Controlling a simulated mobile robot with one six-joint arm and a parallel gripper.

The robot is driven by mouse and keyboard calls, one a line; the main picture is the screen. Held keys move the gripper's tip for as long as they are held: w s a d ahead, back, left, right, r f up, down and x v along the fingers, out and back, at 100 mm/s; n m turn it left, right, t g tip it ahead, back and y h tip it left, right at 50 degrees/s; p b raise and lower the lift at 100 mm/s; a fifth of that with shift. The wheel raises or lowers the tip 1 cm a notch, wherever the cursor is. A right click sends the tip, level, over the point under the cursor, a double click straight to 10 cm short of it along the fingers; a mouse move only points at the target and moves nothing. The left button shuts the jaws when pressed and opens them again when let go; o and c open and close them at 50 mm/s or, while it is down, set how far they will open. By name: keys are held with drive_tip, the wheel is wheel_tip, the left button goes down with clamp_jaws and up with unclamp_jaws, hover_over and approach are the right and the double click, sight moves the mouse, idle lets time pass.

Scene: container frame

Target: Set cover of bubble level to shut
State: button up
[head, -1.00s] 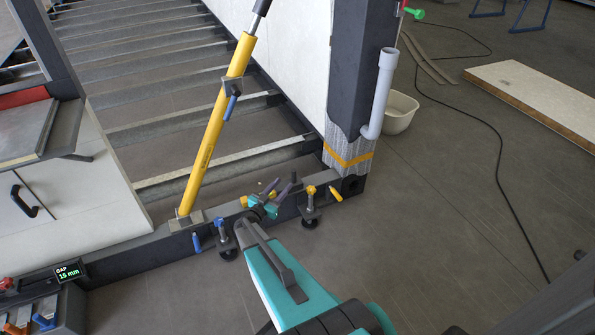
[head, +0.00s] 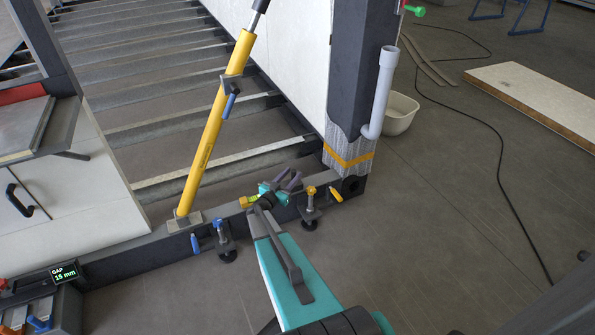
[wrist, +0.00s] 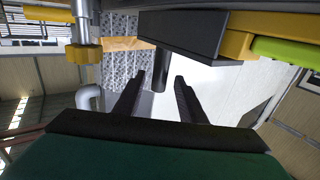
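The bubble level (wrist: 285,48) shows at the upper right in the wrist view as a yellow body with a bright green vial, which is exposed. A dark flat plate, apparently its cover (wrist: 180,33), extends left from the yellow body, with a black peg (wrist: 160,72) hanging from it. My gripper (wrist: 160,84) is open, its two dark fingers pointing toward the peg, which shows between the fingertips. Contact cannot be told. In the head view my gripper (head: 287,181) is low over the dark frame beam. A small yellow-green part, likely the level (head: 249,201), shows just left of it; the cover cannot be made out there.
A clamp with a yellow knob (head: 310,192) stands right of my gripper, and one with a blue knob (head: 220,228) left. A yellow strut (head: 213,135) rises at left. A wrapped post (head: 347,158) and grey pipe (head: 379,95) stand at right.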

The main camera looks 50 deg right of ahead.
drive_tip(key=shift+b+x, duration=0.7)
drive_tip(key=shift+x, duration=2.2)
clamp_jaws()
